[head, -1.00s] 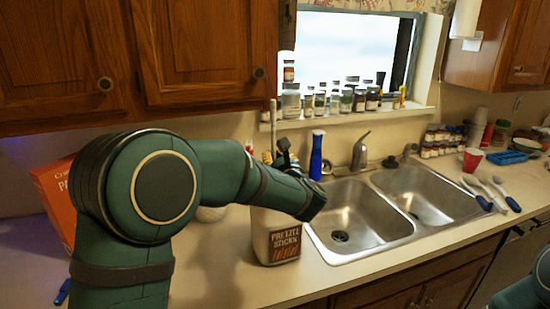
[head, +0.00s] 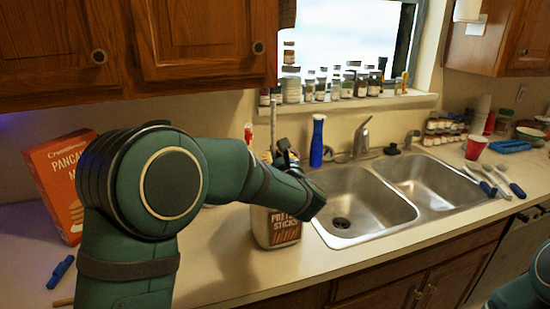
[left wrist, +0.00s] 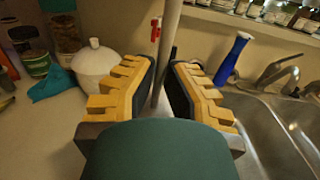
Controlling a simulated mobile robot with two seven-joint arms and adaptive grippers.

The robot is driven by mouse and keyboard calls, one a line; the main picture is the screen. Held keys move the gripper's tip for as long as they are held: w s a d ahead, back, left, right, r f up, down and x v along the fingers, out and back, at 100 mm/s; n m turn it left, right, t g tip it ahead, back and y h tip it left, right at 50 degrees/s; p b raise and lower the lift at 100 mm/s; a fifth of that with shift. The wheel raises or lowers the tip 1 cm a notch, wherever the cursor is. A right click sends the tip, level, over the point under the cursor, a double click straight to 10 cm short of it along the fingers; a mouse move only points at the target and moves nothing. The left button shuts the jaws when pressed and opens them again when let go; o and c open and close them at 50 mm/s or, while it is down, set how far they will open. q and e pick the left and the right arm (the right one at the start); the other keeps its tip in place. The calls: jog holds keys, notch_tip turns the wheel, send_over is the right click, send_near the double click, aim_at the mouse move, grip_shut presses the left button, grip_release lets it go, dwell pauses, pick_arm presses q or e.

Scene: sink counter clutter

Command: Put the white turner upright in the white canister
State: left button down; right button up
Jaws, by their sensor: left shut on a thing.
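My left gripper (head: 284,152) is shut on the pale shaft of the white turner (head: 273,120), held nearly upright above the counter. In the left wrist view the shaft (left wrist: 168,45) stands between the yellow-padded fingers (left wrist: 164,68); its lower end is hidden. An off-white container labelled pretzel sticks (head: 276,228) stands below my gripper, its top partly covered by my arm. The left wrist view also shows a white rounded jar with a knobbed lid (left wrist: 96,66), left of the fingers. I cannot tell which is the canister. My right gripper is out of view.
A double sink (head: 375,205) lies to the right. A blue bottle (head: 317,143) and the faucet (head: 361,137) stand behind it. A pancake mix box (head: 58,180) is at left. Small jars line the sill (head: 390,103). Counter in front of the pretzel container is clear.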

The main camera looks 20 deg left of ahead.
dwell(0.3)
pick_arm(q)
jog(key=c, duration=1)
grip_release()
jog(key=shift+c, duration=0.2)
jog(key=v, duration=1.2)
jog(key=shift+f, duration=0.1)
